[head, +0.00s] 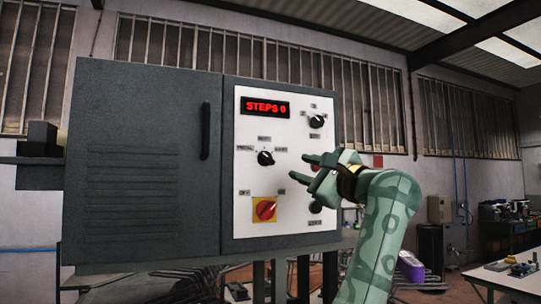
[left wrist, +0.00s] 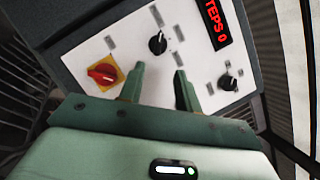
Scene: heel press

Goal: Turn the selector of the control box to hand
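The control box (head: 145,160) is dark grey, with a white panel (head: 250,215) and a red display reading "STEPS 0" (head: 266,106). A black selector knob (head: 265,158) sits mid-panel on the left, with small labels around it too blurred to read surely. It also shows in the left wrist view (left wrist: 157,44), beyond the fingertips. My left gripper (head: 298,167) is to the right of this knob and apart from it. In the left wrist view its two fingers (left wrist: 159,70) are spread with nothing between them. My right gripper is not in view.
A red knob on a yellow plate (head: 264,209) is lower left on the panel. Another black knob (head: 316,121) is upper right. Controls at the right are partly hidden behind my gripper. The box's door has a vertical handle (head: 205,130). A workbench (head: 505,276) stands at right.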

